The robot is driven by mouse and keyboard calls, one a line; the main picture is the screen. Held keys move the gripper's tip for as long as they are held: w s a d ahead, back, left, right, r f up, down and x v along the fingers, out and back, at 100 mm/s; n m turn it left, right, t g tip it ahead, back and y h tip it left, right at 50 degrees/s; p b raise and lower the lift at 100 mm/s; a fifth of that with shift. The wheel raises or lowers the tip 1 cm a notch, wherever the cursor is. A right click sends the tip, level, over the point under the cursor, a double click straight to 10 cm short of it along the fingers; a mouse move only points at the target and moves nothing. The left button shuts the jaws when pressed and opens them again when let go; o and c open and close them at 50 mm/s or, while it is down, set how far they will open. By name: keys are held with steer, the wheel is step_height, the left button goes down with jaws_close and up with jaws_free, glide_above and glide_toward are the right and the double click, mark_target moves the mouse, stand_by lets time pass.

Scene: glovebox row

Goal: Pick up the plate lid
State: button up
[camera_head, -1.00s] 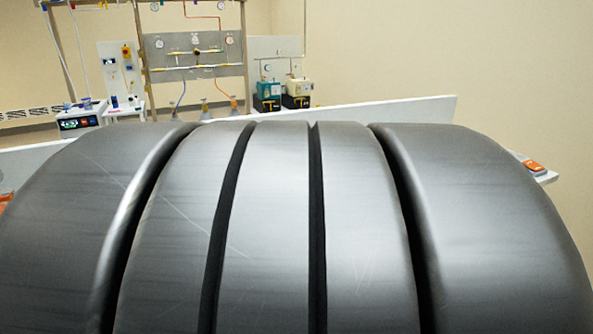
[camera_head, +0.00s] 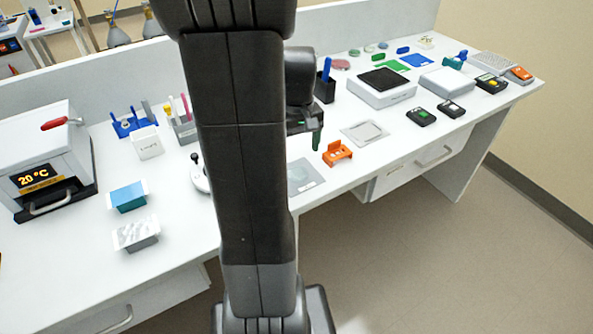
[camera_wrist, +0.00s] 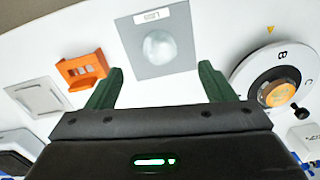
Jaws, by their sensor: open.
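A flat, pale, see-through rectangular piece (camera_head: 365,132), which looks like the plate lid, lies on the white bench right of my arm. It also shows at the left of the wrist view (camera_wrist: 35,97). My gripper (camera_wrist: 158,80) is open and empty, its two green fingers apart above the bench. In the head view my gripper (camera_head: 315,138) is partly hidden by my arm. Beyond the fingertips in the wrist view is a grey labelled mat (camera_wrist: 183,62) with a pale round clear patch on it; I cannot tell whether that is an object.
An orange holder (camera_wrist: 82,70) stands between the rectangular piece and the grey mat. A round dial device (camera_wrist: 250,78) is right of my gripper. Two dark handheld devices (camera_head: 421,117) and a box with a black top (camera_head: 382,87) stand farther right. The front floor is clear.

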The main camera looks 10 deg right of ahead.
mark_target(298, 173)
steer(key=shift+f+p, duration=0.35)
steer(key=shift+f, duration=3.3)
steer(key=c, duration=1)
